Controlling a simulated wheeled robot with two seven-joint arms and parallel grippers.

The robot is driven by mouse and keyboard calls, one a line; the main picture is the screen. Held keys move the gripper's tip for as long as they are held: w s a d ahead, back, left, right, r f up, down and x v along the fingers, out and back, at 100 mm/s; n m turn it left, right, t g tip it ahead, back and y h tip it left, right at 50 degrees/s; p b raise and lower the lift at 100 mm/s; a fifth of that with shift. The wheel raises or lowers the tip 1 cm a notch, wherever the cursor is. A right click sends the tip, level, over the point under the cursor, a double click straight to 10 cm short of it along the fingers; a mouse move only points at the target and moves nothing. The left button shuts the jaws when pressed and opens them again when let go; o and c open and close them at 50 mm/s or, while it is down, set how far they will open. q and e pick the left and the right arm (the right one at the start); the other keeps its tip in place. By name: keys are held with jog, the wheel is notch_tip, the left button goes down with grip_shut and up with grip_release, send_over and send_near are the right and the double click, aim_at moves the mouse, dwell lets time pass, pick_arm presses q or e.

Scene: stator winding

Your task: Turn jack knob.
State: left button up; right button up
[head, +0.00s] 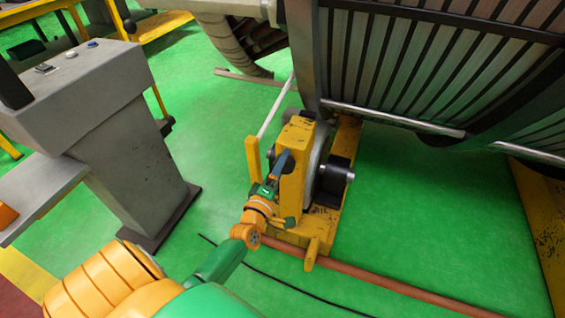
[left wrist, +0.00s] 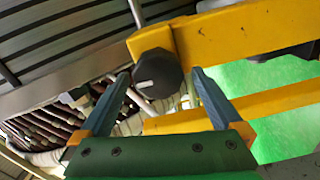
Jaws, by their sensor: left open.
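The yellow jack (head: 297,150) stands on the green floor beside the big ribbed stator (head: 410,65). Its dark, many-sided knob (left wrist: 157,72) sits on the end of a yellow beam (left wrist: 240,40) in the left wrist view, with a small pale mark on its face. My left gripper (left wrist: 160,78) is open, with one blue finger on each side of the knob in the picture. I cannot tell whether the fingers touch it. In the head view my left gripper (head: 280,163) is against the jack's near side, and the knob is hidden there. My right gripper is not in view.
A grey control console (head: 110,130) stands at the left. A reddish pipe (head: 380,282) and a black cable (head: 270,280) run along the floor by the jack's base. A thin white rod (head: 275,108) rises behind the jack. Green floor is clear between console and jack.

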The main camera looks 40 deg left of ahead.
pick_arm(q)
jog(key=v, duration=0.5)
jog(key=shift+s+d+r, duration=0.1)
jog(key=shift+s, duration=0.1)
